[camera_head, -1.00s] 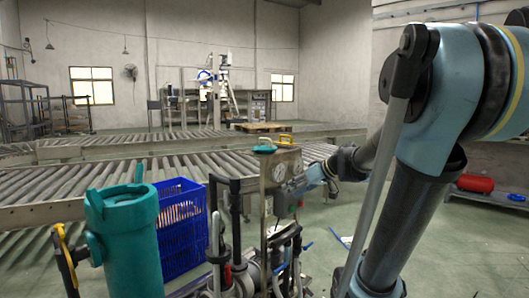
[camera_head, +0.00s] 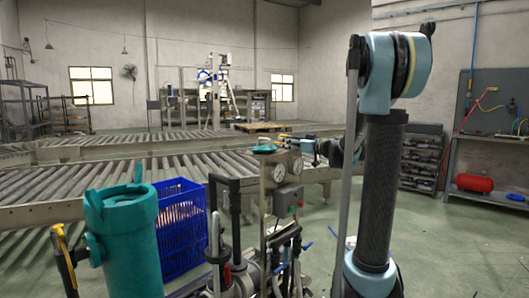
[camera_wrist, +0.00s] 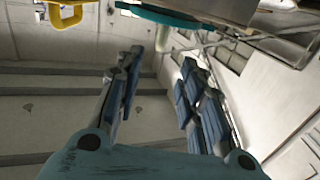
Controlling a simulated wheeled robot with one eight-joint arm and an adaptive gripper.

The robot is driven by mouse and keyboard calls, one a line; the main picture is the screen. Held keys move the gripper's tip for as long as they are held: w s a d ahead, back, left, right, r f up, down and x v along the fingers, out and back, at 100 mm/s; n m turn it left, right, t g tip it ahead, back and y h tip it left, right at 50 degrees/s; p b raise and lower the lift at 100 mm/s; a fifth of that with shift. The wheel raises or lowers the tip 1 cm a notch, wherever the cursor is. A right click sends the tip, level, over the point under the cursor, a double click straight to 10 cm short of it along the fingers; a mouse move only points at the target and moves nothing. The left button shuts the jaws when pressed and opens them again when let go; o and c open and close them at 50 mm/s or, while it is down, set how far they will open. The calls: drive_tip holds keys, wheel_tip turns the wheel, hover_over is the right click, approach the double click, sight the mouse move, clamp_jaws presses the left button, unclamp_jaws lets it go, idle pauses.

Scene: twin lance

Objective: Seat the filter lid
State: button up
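A teal filter housing (camera_head: 125,230) stands upright at the left of the head view, with a short teal post on its top. A flat teal disc, which looks like the lid (camera_head: 264,149), rests on top of the gauge stand. Its teal edge also shows at the top of the wrist view (camera_wrist: 168,16). A yellow handle-like piece (camera_head: 284,136) is just beside it, also in the wrist view (camera_wrist: 66,14). My gripper (camera_wrist: 158,65) has its blue-padded fingers apart with nothing between them. In the head view it is at the right of the stand top, small and partly unclear.
The stand carries pressure gauges (camera_head: 279,172) and a grey switch box (camera_head: 288,200), with pipes and hoses below. A blue crate (camera_head: 182,235) is behind the housing. Roller conveyors (camera_head: 150,175) run behind. A bench with a red tank (camera_head: 474,183) is at right. Floor at right is open.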

sight(260, 139)
drive_tip(key=x, duration=1.4)
drive_tip(key=shift+w+f, duration=0.15)
drive_tip(key=shift+w, duration=0.05)
drive_tip(key=shift+c, duration=0.3)
clamp_jaws()
